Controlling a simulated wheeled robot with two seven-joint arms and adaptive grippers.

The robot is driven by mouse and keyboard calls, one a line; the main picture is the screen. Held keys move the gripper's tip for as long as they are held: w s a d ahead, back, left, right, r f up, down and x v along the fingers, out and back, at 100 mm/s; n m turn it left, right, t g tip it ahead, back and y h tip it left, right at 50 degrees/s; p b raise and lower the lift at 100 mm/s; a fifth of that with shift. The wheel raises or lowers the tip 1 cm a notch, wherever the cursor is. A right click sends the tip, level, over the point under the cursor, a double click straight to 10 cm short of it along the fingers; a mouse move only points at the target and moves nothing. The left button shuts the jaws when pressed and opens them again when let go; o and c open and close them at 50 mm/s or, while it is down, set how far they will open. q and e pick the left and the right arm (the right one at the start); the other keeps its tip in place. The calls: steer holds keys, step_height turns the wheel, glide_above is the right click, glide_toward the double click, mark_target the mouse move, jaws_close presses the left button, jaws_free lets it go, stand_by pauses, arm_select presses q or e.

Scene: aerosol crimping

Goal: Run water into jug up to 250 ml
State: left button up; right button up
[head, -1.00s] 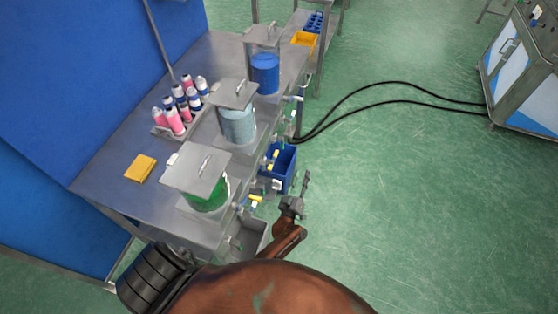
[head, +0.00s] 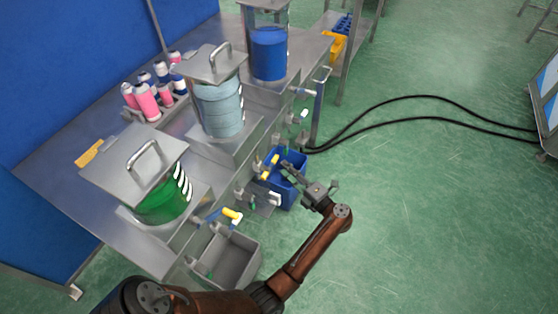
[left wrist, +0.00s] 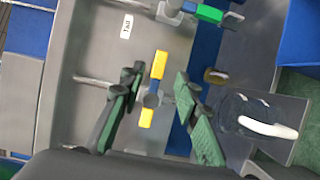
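A clear jug with a white handle (left wrist: 268,128) stands on a small grey shelf at right in the left wrist view. It is small and hard to make out in the head view (head: 268,201); its level cannot be read. The middle tank, holding pale blue liquid (head: 221,112), stands on the bench. Below it is a tap with a yellow two-ended handle (head: 270,167). My left gripper (head: 291,172) is in front of this tap. In the left wrist view its green-padded fingers are open, with the yellow handle (left wrist: 159,66) between them, apart from both. My right gripper is out of view.
A green tank (head: 160,205) and a dark blue tank (head: 269,55) flank the middle one. Another yellow-handled tap (head: 232,215) sits above a grey bin (head: 237,262). A blue bin (head: 290,190) is close to my gripper. Black hoses (head: 420,118) cross the otherwise open floor.

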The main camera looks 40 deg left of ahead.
mark_target(275, 158)
arm_select(q)
steer(key=shift+w+a, duration=0.1)
steer(key=shift+a, duration=0.75)
steer(key=shift+w+a+b, duration=0.25)
steer(key=shift+a+b, duration=0.15)
steer(key=shift+a, duration=0.9)
steer(key=shift+w+a+b, duration=0.2)
steer(key=shift+a+b, duration=0.15)
steer(key=shift+a, duration=0.9)
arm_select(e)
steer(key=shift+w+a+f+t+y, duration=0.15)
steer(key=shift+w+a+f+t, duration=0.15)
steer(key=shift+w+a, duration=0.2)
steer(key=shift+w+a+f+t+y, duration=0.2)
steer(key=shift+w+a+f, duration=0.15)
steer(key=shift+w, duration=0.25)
arm_select(q)
steer(key=shift+c, duration=0.2)
jaws_close()
